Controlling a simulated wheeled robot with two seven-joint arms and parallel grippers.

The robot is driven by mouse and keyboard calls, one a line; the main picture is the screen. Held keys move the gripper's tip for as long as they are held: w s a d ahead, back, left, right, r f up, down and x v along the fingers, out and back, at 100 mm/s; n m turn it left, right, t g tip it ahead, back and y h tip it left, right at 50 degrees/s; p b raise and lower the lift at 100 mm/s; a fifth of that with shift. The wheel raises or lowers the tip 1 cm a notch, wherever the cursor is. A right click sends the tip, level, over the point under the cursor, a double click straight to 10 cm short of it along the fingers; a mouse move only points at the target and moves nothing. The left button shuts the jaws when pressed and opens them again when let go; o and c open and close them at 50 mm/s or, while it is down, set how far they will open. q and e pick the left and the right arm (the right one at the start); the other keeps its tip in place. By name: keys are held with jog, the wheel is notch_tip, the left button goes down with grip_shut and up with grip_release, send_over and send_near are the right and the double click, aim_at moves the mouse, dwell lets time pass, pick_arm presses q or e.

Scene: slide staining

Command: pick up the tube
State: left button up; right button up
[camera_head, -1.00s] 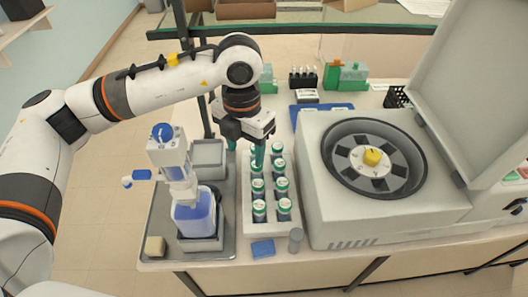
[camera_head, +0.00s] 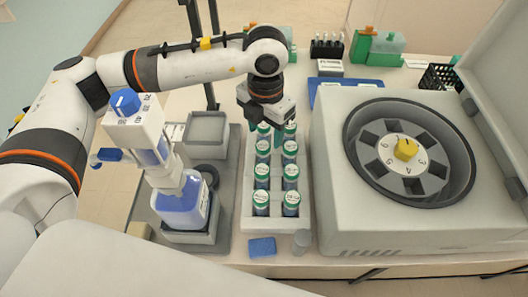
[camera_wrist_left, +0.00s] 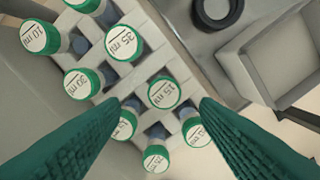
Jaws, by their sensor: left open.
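A light grey rack (camera_head: 247,212) holds several upright tubes with green-rimmed white caps in two columns, seen in the head view. My left gripper (camera_head: 276,137) is over the far end of this rack, its green fingers pointing down among the far caps. In the left wrist view the two green fingers of my left gripper (camera_wrist_left: 160,107) are spread apart. A tube marked 15 ml (camera_wrist_left: 165,92) shows in the gap between the fingertips, and nothing is gripped. Other tubes (camera_wrist_left: 122,43) stand around it, some partly hidden by the fingers. My right gripper is not in view.
A white and blue dispenser bottle (camera_head: 182,205) stands on a grey tray left of the rack. A large centrifuge (camera_head: 335,225) with its lid open stands close on the right. A blue block (camera_head: 262,247) and a small grey cylinder (camera_head: 301,242) lie in front.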

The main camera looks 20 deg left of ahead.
aim_at(263, 145)
pick_arm(q)
jog(key=f, duration=0.2)
jog(key=shift+s+a+f+p, duration=0.1)
jog(key=shift+s+f+p, duration=0.1)
jog(key=shift+f+p, duration=0.15)
jog(key=f+p, duration=0.1)
jog(key=f, duration=0.1)
jog(key=f+p, duration=0.1)
jog(key=f, duration=0.1)
jog(key=shift+w+a+f, duration=0.1)
jog(key=shift+a+f, duration=0.05)
jog(key=shift+a, duration=0.05)
jog(key=shift+f, duration=0.6)
jog(key=c, duration=1)
jog(key=shift+c, duration=0.2)
jog(key=shift+r, duration=0.15)
